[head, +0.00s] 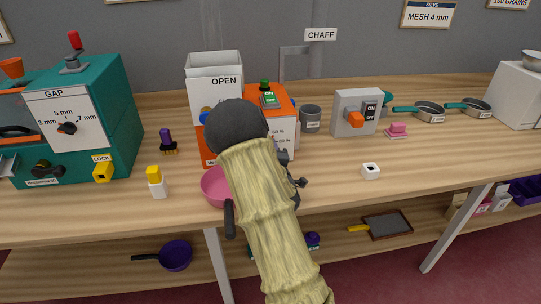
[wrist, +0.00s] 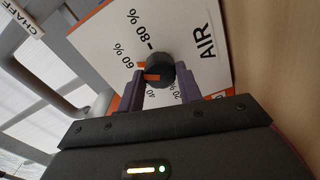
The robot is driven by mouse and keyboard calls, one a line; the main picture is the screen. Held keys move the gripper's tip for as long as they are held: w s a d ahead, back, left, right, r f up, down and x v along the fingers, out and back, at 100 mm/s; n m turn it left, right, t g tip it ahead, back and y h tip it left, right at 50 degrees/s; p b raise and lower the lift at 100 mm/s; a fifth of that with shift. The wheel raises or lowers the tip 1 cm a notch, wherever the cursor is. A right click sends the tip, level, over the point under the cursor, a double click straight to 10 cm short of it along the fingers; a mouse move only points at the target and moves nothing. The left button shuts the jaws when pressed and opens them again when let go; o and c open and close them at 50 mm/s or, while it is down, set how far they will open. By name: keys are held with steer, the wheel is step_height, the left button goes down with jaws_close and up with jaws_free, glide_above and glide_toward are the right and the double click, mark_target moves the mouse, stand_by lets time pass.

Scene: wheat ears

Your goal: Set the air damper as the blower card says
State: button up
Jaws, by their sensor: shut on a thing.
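In the wrist view my gripper (wrist: 160,84) has its two purple fingers closed on the dark round air knob (wrist: 160,66), one on each side. The knob sits on a white AIR dial plate (wrist: 185,35) marked in percent. The knob's orange mark faces left in the picture, roughly towards the 60 % label; the exact setting is hard to tell. Lower labels are partly hidden by the fingers. In the head view the orange blower (head: 284,98) stands behind my arm, which hides the knob and most of my gripper. I cannot make out a readable blower card.
A white bin (head: 215,75) marked OPEN adjoins the blower. A pink bowl (head: 213,187) lies in front, partly behind my arm. A teal machine (head: 110,110) stands left.

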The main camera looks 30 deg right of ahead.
steer(key=shift+f, duration=0.1)
stand_by(0.3)
steer(key=o, duration=1)
steer(key=shift+s+a, duration=0.1)
